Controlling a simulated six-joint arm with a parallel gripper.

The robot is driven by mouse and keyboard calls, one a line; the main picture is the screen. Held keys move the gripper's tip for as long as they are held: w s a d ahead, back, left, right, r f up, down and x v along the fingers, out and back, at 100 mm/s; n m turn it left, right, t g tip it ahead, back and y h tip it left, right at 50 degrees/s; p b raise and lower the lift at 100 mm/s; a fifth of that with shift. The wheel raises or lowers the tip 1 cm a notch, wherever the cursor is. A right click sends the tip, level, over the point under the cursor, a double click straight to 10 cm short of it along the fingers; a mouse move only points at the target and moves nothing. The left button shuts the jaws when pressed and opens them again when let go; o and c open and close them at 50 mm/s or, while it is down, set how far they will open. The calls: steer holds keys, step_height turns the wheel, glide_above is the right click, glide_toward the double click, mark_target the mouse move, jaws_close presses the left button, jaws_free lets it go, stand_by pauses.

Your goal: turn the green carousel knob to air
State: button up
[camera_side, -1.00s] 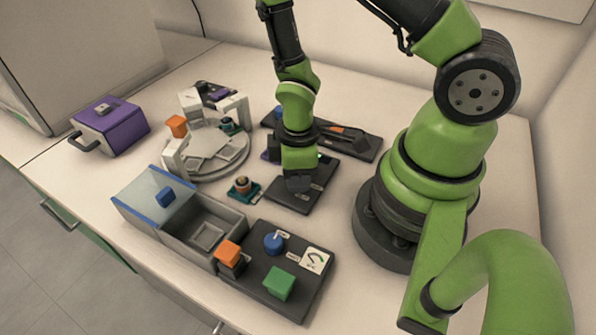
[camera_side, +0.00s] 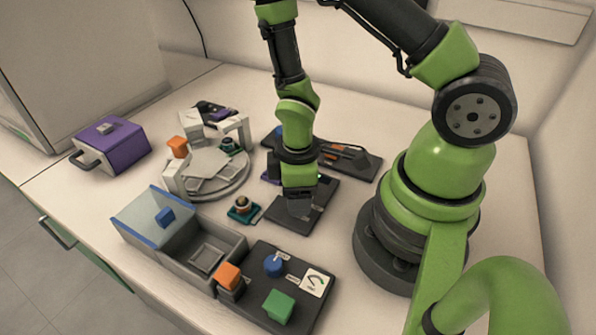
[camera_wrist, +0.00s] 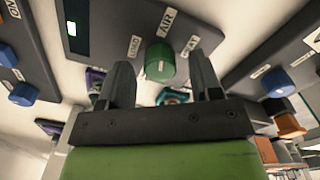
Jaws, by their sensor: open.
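The green carousel knob (camera_wrist: 160,62) shows in the wrist view on a dark panel (camera_wrist: 215,15). White labels stand around it: LOAD (camera_wrist: 134,46), AIR (camera_wrist: 167,22) and a third at the right (camera_wrist: 190,46), hard to read. A pale mark shows on the knob, but I cannot tell which label it points at. My gripper (camera_wrist: 164,75) is open, with one finger at each side of the knob in the picture and no clear contact. In the side view my gripper (camera_side: 299,207) points down over a dark panel (camera_side: 322,200) and hides the knob there.
The grey carousel (camera_side: 215,185) stands at the left with white posts and an orange block (camera_side: 177,147). A front panel (camera_side: 262,310) carries a blue knob (camera_side: 273,265), an orange block (camera_side: 229,275) and a green block (camera_side: 279,306). A small teal part (camera_side: 243,210) lies close by.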

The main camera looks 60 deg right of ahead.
step_height(320, 180, up, 9)
stand_by(0.5)
steer(key=shift+r, duration=0.1)
steer(key=s+r+m+t, duration=0.1)
steer(key=r+m+t, duration=0.1)
steer(key=r, duration=0.4)
steer(key=s+a+r+m+t+y, duration=0.1)
steer(key=s+r+m+t, duration=0.1)
steer(key=r+m, duration=0.3)
steer(key=s+r+m+t+y, duration=0.1)
steer(key=s+r+m+t, duration=0.1)
steer(key=r, duration=0.6)
steer(key=shift+s+a+r+m+t, duration=0.25)
steer(key=shift+a+r+m+t, duration=0.25)
steer(key=shift+m, duration=0.4)
steer(key=shift+d+f, duration=0.1)
steer(key=shift+d, duration=0.05)
